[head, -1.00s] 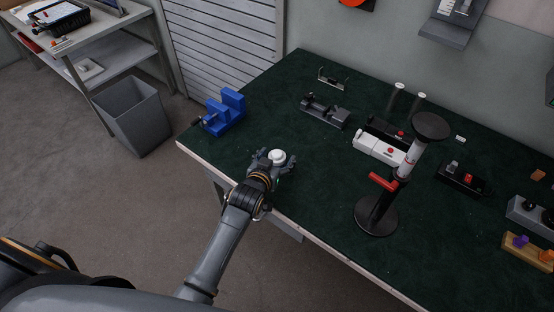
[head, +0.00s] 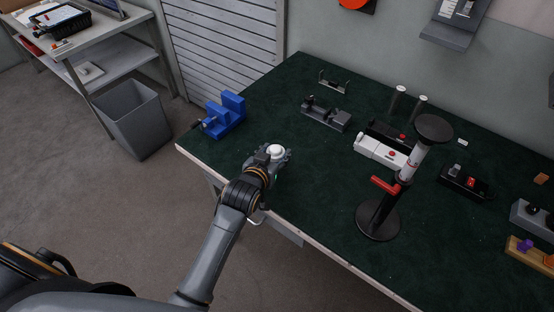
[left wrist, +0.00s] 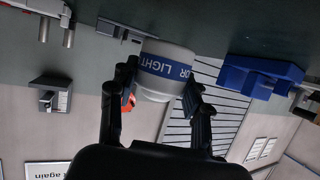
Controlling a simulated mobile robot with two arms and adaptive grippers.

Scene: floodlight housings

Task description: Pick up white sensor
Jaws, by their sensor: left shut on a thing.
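The white sensor (head: 276,151) is a small white rounded piece near the front left edge of the green-topped table. In the left wrist view the white sensor (left wrist: 166,70) shows a blue band with white lettering. My left gripper (head: 270,156) is shut on it; in the left wrist view the fingers of my left gripper (left wrist: 160,96) press on both its sides. Whether it touches the table I cannot tell. My right gripper is not in view.
A blue vise (head: 224,115) stands at the table's left corner. A black round-based stand (head: 378,220) with a red lever is to the right. Grey fixtures (head: 326,113) and white housings (head: 380,151) lie farther back. Table around the sensor is clear.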

